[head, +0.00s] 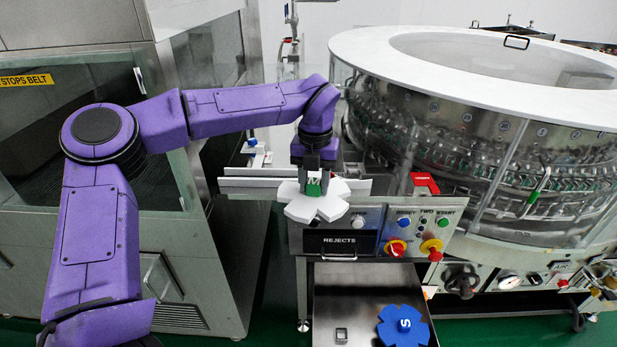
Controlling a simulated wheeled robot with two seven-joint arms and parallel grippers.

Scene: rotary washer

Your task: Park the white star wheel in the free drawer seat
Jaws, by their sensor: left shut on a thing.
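The white star wheel (301,208) hangs below my left gripper (314,186), in front of the machine's rail and above the REJECTS panel. My left gripper points down and is shut on the green part at the wheel's middle. The open drawer (360,299) is at the bottom centre, below the panel. A blue star wheel (403,327) marked S lies in the drawer on the right. A small square post (341,335) stands in the drawer on the left, with nothing on it. My right gripper is not in view.
The REJECTS box front (338,243) with a handle is directly above the drawer. A control panel with blue, green and red buttons (418,232) stands to its right. The large round washer (480,130) fills the right side. A steel cabinet (100,40) stands at the left.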

